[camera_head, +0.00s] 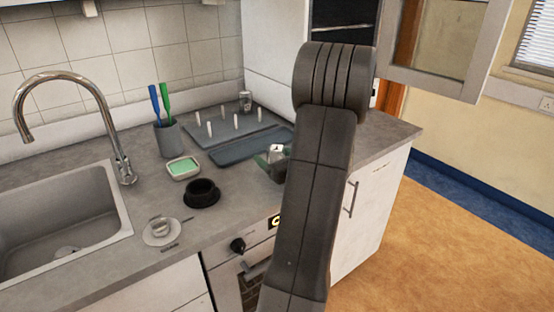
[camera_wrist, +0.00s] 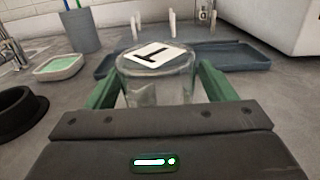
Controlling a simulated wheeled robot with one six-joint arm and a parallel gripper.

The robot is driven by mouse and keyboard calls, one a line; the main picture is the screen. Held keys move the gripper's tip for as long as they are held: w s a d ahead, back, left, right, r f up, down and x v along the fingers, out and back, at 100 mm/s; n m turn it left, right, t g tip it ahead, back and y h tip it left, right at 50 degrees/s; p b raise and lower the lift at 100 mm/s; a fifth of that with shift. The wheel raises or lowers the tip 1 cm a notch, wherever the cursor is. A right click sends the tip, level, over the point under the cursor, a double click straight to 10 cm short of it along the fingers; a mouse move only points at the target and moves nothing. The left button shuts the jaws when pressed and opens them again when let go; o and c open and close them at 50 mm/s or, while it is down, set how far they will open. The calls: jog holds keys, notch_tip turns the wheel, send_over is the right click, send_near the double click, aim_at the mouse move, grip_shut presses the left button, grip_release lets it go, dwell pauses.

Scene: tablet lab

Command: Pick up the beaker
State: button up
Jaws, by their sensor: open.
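The beaker (camera_wrist: 158,88) is clear glass with a white label marked with a black symbol. In the wrist view it stands between the two green fingers of my gripper (camera_wrist: 160,92). The fingers are open, one on each side of the beaker; I cannot tell whether either touches it. My arm hides the rest of the beaker there.
A blue-grey tray (camera_head: 240,146) and a pegged drying rack (camera_head: 208,137) lie behind the beaker. A black bowl-like holder (camera_head: 202,194), a soap dish (camera_head: 184,168) and a cup with brushes (camera_head: 168,140) stand to its left. The sink (camera_head: 60,222) is farther left.

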jog(key=c, duration=1.2)
